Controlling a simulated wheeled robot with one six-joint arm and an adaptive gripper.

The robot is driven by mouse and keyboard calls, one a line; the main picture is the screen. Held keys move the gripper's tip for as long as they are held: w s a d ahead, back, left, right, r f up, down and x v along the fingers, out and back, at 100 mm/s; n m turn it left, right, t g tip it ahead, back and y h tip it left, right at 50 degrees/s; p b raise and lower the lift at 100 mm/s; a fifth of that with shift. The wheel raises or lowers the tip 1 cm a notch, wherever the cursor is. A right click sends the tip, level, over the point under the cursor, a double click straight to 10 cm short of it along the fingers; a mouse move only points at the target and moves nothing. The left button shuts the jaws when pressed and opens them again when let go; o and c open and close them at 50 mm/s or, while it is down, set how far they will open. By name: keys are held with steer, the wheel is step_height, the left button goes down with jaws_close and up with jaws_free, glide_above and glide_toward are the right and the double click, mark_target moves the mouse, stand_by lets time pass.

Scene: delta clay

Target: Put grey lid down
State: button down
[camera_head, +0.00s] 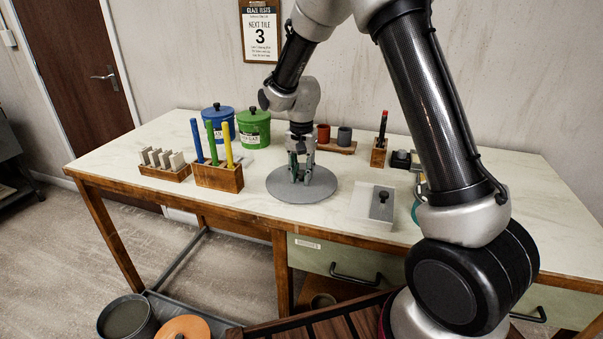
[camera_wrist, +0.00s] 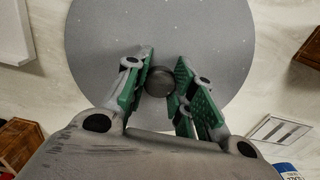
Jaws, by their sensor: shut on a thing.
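The grey lid (camera_head: 284,188) is a wide, flat, round disc with a small dark knob at its centre. It lies level at the middle of the pale table (camera_head: 240,215). My gripper (camera_head: 301,176) points down over its centre and is shut on the knob. In the wrist view, the green-padded fingers of my gripper (camera_wrist: 162,72) stand on either side of the knob, and the grey lid (camera_wrist: 205,30) fills the upper middle. I cannot tell whether the lid's underside touches the table.
A wooden block with coloured sticks (camera_head: 218,177) stands close left of the lid, with blue (camera_head: 218,125) and green (camera_head: 254,130) tubs behind. A pale slab with a dark-knobbed grey piece (camera_head: 380,205) lies to the right. An open grey bucket (camera_head: 127,318) stands on the floor.

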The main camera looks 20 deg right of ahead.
mark_target(301, 172)
steer(key=c, duration=1.2)
jaws_free()
step_height(301, 172, up, 12)
steer(key=s+d+r+n+t, duration=0.1)
steer(key=s+d+r+n, duration=0.1)
steer(key=s+d+r, duration=0.4)
steer(key=s+d+r+n+t, duration=0.1)
steer(key=s+d, duration=0.2)
steer(key=s, duration=0.5)
steer(key=s+d+r+n+t, duration=0.1)
steer(key=s+d+n, duration=0.1)
steer(key=s, duration=0.6)
steer(key=s+d+r+n+t, duration=0.1)
steer(key=s+d, duration=0.3)
steer(key=s, duration=0.5)
steer(key=shift+r+n, duration=0.4)
steer(key=shift+r, duration=0.05)
